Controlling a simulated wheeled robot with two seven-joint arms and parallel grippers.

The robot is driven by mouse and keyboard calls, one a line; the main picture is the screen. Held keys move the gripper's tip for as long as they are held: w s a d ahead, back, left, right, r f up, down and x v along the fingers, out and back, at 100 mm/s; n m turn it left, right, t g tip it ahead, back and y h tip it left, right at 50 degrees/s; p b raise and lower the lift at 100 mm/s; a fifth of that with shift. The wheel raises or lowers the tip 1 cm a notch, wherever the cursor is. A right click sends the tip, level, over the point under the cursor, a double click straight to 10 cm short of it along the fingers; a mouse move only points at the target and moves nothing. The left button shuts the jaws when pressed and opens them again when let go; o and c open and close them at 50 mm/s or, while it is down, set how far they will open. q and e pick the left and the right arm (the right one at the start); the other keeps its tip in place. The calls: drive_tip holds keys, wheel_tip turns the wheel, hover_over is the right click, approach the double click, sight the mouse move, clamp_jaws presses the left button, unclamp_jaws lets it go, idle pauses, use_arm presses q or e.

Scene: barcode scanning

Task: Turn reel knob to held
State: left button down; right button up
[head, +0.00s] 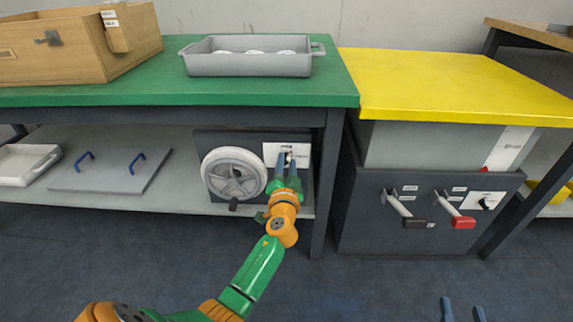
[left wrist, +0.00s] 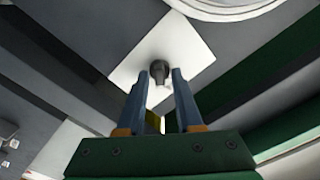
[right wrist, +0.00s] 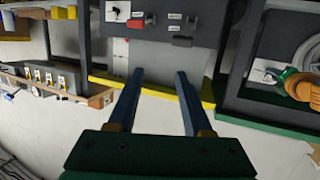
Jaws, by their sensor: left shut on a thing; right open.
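The reel panel under the green table carries a grey reel wheel (head: 234,174) and, to its right, a white plate (head: 270,152) with a small knob (head: 289,157). My left gripper (head: 290,160) reaches to this plate. In the left wrist view the dark knob (left wrist: 159,70) stands on the white plate between the fingertips of my left gripper (left wrist: 161,76), which is shut on it. The knob's marked position and label are too small to read. My right gripper (head: 463,308) is open and empty, low at the right, and also shows in the right wrist view (right wrist: 160,75).
A grey tray (head: 250,64) and a wooden box (head: 80,42) stand on the green table (head: 130,92). A dark cabinet (head: 425,235) with black-handled and red-handled levers stands under the yellow top (head: 440,85). A table leg (head: 326,185) is close right of my left gripper.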

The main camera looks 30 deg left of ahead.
use_arm(q)
drive_tip(key=m, duration=0.2)
drive_tip(key=shift+f+m, duration=0.1)
drive_tip(key=shift+m, duration=1.2)
drive_tip(key=m+p, duration=0.1)
drive_tip(key=m, duration=0.3)
drive_tip(key=shift+f+m, duration=0.15)
drive_tip(key=shift+m, duration=0.75)
use_arm(e)
drive_tip(key=s+d+f+g+h, duration=0.1)
drive_tip(key=s+f+g, duration=0.3)
drive_tip(key=f, duration=0.4)
drive_tip(key=shift+s+d+g, duration=0.4)
drive_tip(key=shift+d+g, duration=0.1)
drive_tip(key=shift+g, duration=0.3)
drive_tip(key=shift+f, duration=0.15)
use_arm(q)
drive_tip(key=c, duration=0.9)
unclamp_jaws()
drive_tip(key=shift+s+d, duration=0.1)
use_arm(e)
drive_tip(key=shift+s+h, duration=0.15)
drive_tip(key=shift+h, duration=0.15)
